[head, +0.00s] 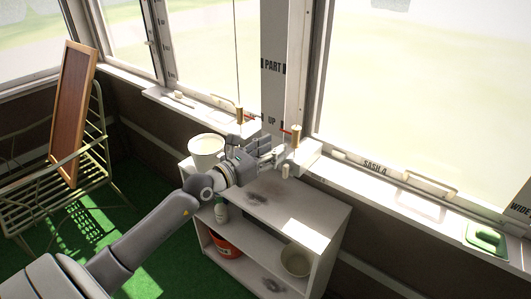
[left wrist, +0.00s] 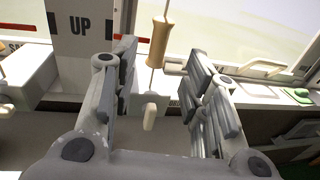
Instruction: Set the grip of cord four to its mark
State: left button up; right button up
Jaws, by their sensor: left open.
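A tan wooden grip (head: 296,134) on a thin cord hangs upright at the window post (head: 274,60), beside the SASH 4 sill (head: 375,167). I take it as cord four's grip. A red mark (head: 285,130) is on the post just left of it, near its upper part. My left gripper (head: 280,154) is open at the post, slightly below and left of the grip in the head view. In the left wrist view the grip (left wrist: 160,42) shows between the two spread fingers, beyond them, with no visible contact. The red mark (left wrist: 121,42) is partly behind the left finger. My right gripper is out of view.
A second wooden grip (head: 240,116) with a red mark hangs left of the post. A white shelf unit (head: 310,215) stands below, with a pale bucket (head: 206,150) on top. A cream peg-like piece (left wrist: 150,112) is below the grip. A green dish (head: 486,238) is on the right sill.

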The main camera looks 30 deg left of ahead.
pick_arm(q)
jog(key=shift+v, duration=1)
jog(key=s+a+f+n+g+y, duration=0.1)
jog(key=a+f+n+y, duration=0.1)
jog(key=f+n, duration=0.75)
jog(key=s+a+f+n+g+y, duration=0.15)
jog(key=f+n, duration=0.25)
jog(key=f, duration=1)
jog(key=s+f+n+g+y, duration=0.15)
jog(key=s+f+n, duration=0.25)
jog(key=f, duration=0.4)
jog(key=s+f+n+g, duration=0.2)
jog(key=s+f+n, duration=0.3)
jog(key=f, duration=0.4)
jog(key=s+d+f+n+g, duration=0.3)
jog(key=s+f+n, duration=0.1)
jog(key=s+f, duration=0.45)
jog(key=s+d+f+n+g, duration=0.2)
jog(key=s+d+f+n, duration=0.15)
jog(key=s+f, duration=0.5)
jog(key=s+d+f+n+g, duration=0.2)
jog(key=s+d+f+n, duration=0.1)
jog(key=s, duration=0.7)
jog(key=s+d+f+n+g, duration=0.3)
jog(key=s+d, duration=0.3)
jog(key=s, duration=0.5)
jog(key=shift+f+h, duration=0.3)
jog(key=shift+f, duration=0.35)
